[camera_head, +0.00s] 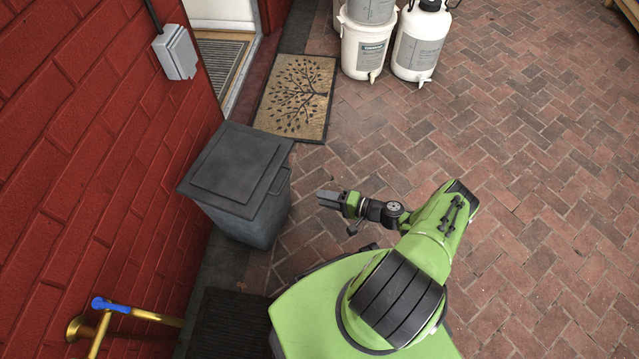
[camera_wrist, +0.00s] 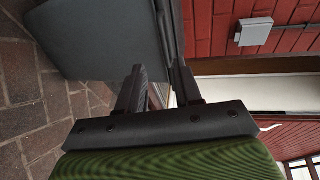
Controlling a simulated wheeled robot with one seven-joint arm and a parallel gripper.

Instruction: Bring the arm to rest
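My gripper (camera_head: 328,198) points left in the head view, held above the brick paving beside the grey bin (camera_head: 240,178). In the wrist view my gripper's (camera_wrist: 159,75) two dark fingers stand apart, with a gap between them and nothing held. The grey bin (camera_wrist: 110,38) fills the upper left of the wrist view, beyond the fingers. In the head view the bin's lid is on and a gap shows between bin and gripper. My arm is bent, with the gripper out in front of my green body.
A red brick wall (camera_head: 70,150) with a grey box (camera_head: 176,52) runs along the left. A tree-pattern doormat (camera_head: 298,98) lies behind the bin. White containers (camera_head: 362,48) stand at the back. A brass pipe with a blue handle (camera_head: 112,305) is front left. Paving at right is clear.

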